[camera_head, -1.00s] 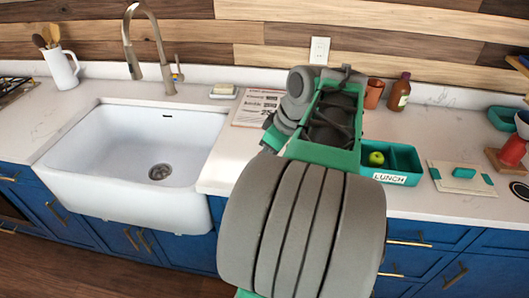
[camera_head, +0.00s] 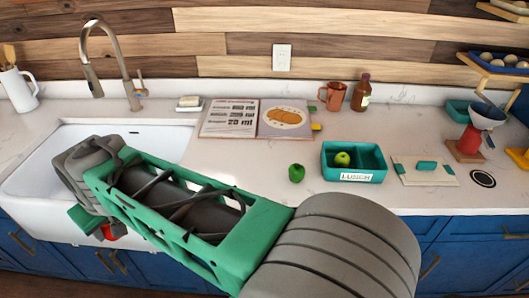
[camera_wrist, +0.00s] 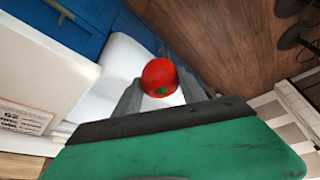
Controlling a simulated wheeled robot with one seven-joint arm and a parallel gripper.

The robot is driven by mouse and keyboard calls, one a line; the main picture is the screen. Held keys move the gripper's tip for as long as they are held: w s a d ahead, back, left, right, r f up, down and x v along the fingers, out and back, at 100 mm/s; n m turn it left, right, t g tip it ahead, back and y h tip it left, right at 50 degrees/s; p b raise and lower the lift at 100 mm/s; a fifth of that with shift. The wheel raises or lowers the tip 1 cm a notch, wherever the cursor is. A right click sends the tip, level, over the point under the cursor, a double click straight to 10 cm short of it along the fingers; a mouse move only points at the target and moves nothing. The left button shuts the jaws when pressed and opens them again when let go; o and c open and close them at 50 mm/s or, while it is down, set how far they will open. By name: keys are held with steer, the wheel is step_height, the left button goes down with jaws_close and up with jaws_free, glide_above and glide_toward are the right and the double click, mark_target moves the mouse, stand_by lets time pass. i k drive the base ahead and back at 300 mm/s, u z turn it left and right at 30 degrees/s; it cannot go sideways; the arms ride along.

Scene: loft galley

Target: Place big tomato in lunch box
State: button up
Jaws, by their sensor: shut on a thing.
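A red tomato with a green stem spot (camera_wrist: 159,78) is held between the two grey fingers of my gripper (camera_wrist: 160,92) in the wrist view. In the head view a bit of red (camera_head: 108,232) shows below my wrist, in front of the sink; the fingers are mostly hidden there. The teal lunch box (camera_head: 353,177), labelled LUNCH, stands on the counter to the right, well apart from my gripper. A green apple (camera_head: 342,159) lies in its left compartment; its right compartment looks empty.
A green pepper-like vegetable (camera_head: 297,173) lies left of the lunch box. An open cookbook (camera_head: 258,118), copper mug (camera_head: 333,96) and brown bottle (camera_head: 361,92) stand behind. A board (camera_head: 425,171) lies right of the box. The sink (camera_head: 150,138) is at left.

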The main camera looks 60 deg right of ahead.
mark_target(352, 161)
steer(key=u, duration=1.2)
steer(key=k, duration=2.15)
steer(key=z, duration=0.7)
